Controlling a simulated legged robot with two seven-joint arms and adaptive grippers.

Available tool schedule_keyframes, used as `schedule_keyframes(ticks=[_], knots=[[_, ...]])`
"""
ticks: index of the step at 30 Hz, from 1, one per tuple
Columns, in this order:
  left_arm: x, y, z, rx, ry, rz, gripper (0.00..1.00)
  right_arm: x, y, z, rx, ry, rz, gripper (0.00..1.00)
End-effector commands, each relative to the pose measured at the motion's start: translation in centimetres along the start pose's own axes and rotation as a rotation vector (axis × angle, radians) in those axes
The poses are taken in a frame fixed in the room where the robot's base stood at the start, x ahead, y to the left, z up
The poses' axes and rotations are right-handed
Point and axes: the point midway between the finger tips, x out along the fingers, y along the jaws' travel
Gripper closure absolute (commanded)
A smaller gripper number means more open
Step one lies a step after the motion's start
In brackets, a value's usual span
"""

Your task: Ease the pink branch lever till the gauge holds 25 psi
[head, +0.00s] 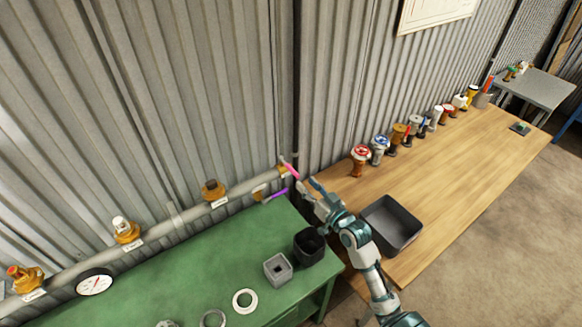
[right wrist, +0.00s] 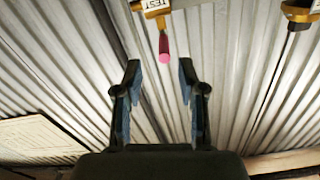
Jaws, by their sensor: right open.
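The pink lever (head: 291,170) sits at the right end of the grey pipe, at a brass fitting near the wall corner. In the right wrist view the pink lever (right wrist: 164,50) hangs from a brass valve (right wrist: 152,8) with a TEST tag, beyond and between the fingertips. My right gripper (head: 308,188) is open and empty, just right of the lever. Its spread fingers show in the wrist view (right wrist: 160,75), apart from the lever. The round white gauge (head: 95,284) is at lower left; its reading is too small to tell. My left gripper is not in view.
A purple lever (head: 275,194) is just below the pink one. The pipe (head: 172,218) carries several brass fittings. A black cup (head: 309,246), grey block (head: 277,268) and rings lie on the green bench (head: 190,275). A dark tray (head: 392,225) and several valves occupy the wooden table (head: 452,185).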

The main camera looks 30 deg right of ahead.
Motion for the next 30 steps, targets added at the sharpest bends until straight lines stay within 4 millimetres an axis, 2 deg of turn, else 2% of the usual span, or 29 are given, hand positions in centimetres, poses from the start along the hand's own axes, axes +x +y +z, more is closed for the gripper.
schedule_keyframes(ticks=[1,6,12,17,25,30], knots=[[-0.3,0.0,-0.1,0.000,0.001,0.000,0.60,1.3,-0.1,-0.3,0.003,0.003,-0.001,0.60],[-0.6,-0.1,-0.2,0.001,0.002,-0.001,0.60,5.1,-0.2,-0.2,0.000,0.002,-0.001,0.60],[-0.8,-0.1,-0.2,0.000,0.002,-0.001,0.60,8.1,0.0,-0.1,0.001,0.000,0.000,0.60],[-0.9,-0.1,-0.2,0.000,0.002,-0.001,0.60,9.1,0.0,0.0,0.000,-0.001,0.000,0.60],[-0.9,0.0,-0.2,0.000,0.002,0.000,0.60,9.1,0.0,0.0,-0.001,-0.001,-0.001,0.60],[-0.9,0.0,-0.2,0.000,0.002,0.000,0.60,9.1,0.0,0.1,0.000,-0.001,0.000,1.00]])
